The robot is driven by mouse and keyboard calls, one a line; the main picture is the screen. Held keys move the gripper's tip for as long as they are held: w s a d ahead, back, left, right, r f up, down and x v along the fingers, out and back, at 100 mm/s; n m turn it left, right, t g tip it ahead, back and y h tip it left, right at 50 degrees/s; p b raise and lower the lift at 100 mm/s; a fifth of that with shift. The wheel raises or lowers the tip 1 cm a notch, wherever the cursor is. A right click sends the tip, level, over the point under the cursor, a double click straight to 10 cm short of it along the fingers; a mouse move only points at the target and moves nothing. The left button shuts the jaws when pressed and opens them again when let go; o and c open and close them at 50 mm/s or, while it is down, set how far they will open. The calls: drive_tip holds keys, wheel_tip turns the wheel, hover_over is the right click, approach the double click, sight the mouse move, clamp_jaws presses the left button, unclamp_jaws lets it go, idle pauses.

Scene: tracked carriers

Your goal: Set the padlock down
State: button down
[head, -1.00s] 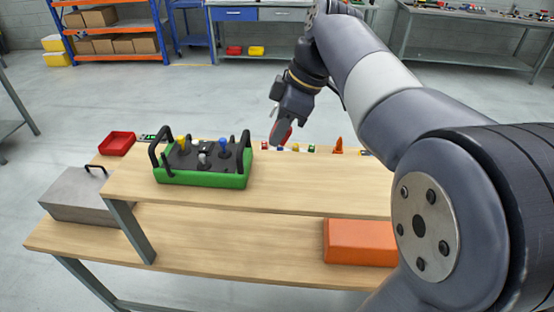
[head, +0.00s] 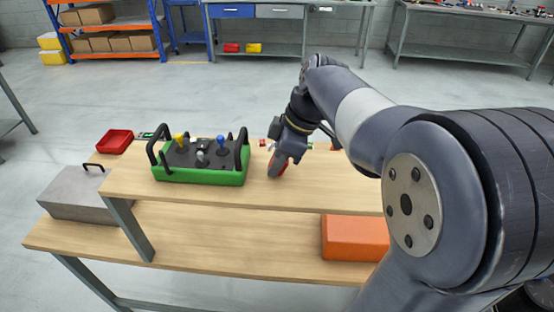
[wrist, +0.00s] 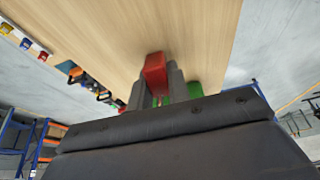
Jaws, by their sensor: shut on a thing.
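My gripper (head: 281,161) is shut on a red padlock (head: 276,167), over the wooden bench top to the right of the green control box. In the wrist view the red padlock (wrist: 155,72) sits between the two fingers (wrist: 156,88), with the bare wooden bench top (wrist: 180,25) behind it. I cannot tell whether the padlock touches the wood. Its shackle is mostly hidden by the fingers.
The green control box (head: 200,178) with black handles and coloured levers stands just left of my gripper. Small coloured items (wrist: 85,80) line the far edge. A red tray (head: 115,141), grey box (head: 75,198) and orange box (head: 352,238) lie around. The upper bench top (head: 330,188) is clear on the right.

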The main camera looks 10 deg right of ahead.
drive_tip(key=c, duration=1.3)
unclamp_jaws()
